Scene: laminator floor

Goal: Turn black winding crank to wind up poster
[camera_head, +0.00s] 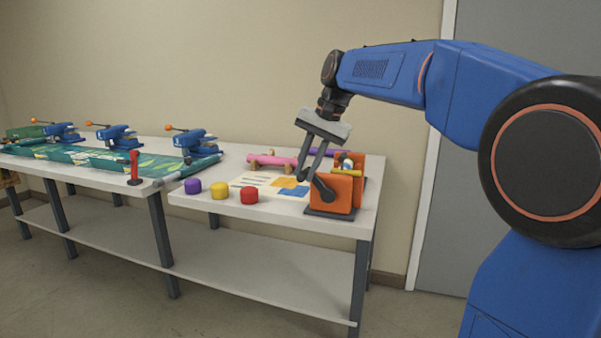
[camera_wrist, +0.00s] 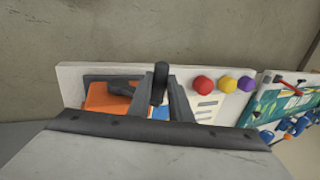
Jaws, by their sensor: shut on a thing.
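The orange winder (camera_head: 334,200) stands on a dark base at the right end of the near table, and its orange body shows in the wrist view (camera_wrist: 104,101). Its black winding crank (camera_head: 325,191) is on the side facing me. In the wrist view the dark crank arm (camera_wrist: 122,89) reaches toward an upright black handle (camera_wrist: 160,78). My gripper (camera_head: 307,175) points down and is shut on this handle; its fingers (camera_wrist: 160,95) stand on both sides of it. The poster (camera_head: 256,181), white with yellow and blue patches, lies flat left of the winder, partly hidden by my fingers.
Purple (camera_head: 193,187), yellow (camera_head: 219,191) and red (camera_head: 249,195) knobs stand along the front edge. A pink roller (camera_head: 272,160) lies behind the poster. A second table at left holds a green banner (camera_head: 120,159), several blue clamps and a red lever (camera_head: 134,168).

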